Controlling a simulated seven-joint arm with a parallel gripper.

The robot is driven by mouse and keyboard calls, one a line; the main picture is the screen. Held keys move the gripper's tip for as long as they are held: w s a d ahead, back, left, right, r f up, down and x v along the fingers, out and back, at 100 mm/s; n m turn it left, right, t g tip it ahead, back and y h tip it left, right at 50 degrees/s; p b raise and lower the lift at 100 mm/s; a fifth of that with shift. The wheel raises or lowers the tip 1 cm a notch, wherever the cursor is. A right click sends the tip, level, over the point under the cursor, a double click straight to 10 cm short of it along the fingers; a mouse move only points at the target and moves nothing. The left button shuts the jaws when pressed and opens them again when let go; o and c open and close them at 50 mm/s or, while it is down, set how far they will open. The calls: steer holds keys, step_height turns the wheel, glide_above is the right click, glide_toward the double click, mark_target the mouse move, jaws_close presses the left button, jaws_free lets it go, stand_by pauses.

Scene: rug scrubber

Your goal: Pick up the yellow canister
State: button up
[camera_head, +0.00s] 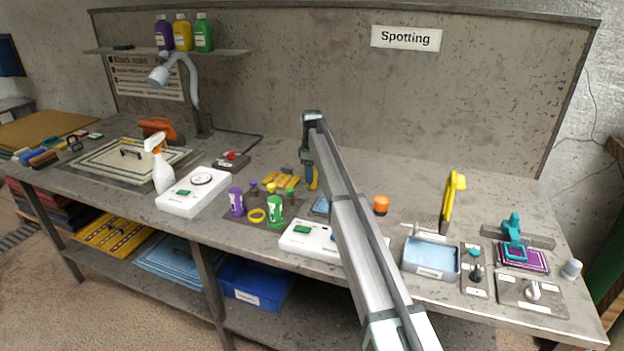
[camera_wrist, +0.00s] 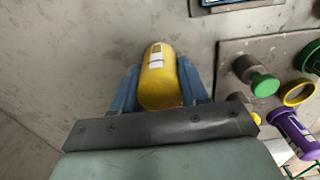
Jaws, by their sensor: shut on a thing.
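The yellow canister (camera_wrist: 158,75) is between the two blue fingers of my gripper (camera_wrist: 160,88) in the wrist view. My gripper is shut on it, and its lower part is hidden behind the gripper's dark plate. In the head view, my gripper (camera_head: 311,178) is over the middle of the bench, and only a yellow sliver of the canister (camera_head: 315,178) shows beside the blue finger. I cannot tell from these views whether the canister touches the bench.
A grey board with a purple canister (camera_head: 236,202), a green canister (camera_head: 274,210) and a yellow ring (camera_head: 257,216) lies left of my gripper. A white device (camera_head: 308,238) stands in front. An orange-capped item (camera_head: 381,205) and a blue tray (camera_head: 431,258) are to the right.

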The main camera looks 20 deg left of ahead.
steer(key=shift+c, duration=0.7)
